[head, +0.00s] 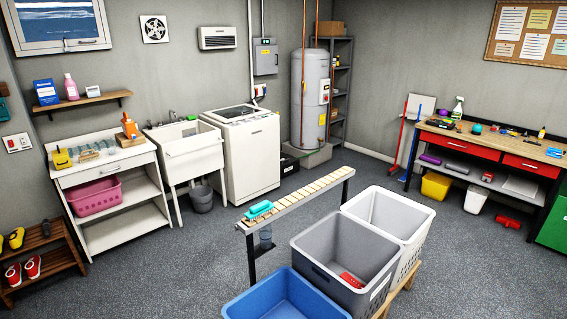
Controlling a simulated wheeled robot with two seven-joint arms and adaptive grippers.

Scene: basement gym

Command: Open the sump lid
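I cannot make out a sump lid anywhere in the head view. The dark grey floor (150,262) shows no clear lid or pit, and parts of it are hidden behind the crates, the washer and the workbench. Neither of my grippers is in view.
A blue crate (238,308), a grey crate (308,258) and a white crate (418,208) stand close in front, beside a narrow slatted rail (318,187). A white washer (252,155), sink (188,160) and water heater (309,80) line the back. Open floor lies left and right.

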